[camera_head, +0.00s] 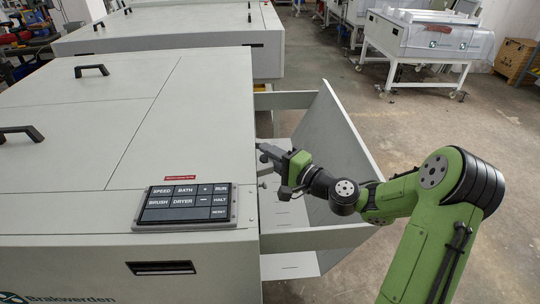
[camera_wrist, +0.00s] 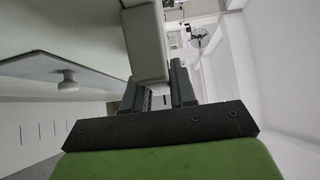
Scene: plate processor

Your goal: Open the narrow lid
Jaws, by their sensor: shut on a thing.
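The narrow lid (camera_head: 205,110) is the light grey strip on the right side of the machine top, right of a thin seam. It looks flat and level with the rest of the top. My gripper (camera_head: 262,152) is at the machine's right edge. In the wrist view my gripper (camera_wrist: 158,82) has its two dark fingers on either side of a rounded light grey edge (camera_wrist: 147,40), which appears to be the lid's rim. The fingertips are partly hidden behind it.
A button panel (camera_head: 186,204) lies on the front right of the top. Black handles (camera_head: 91,71) stand on the wider lid at left. A round knob (camera_wrist: 67,80) is on the machine's side.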

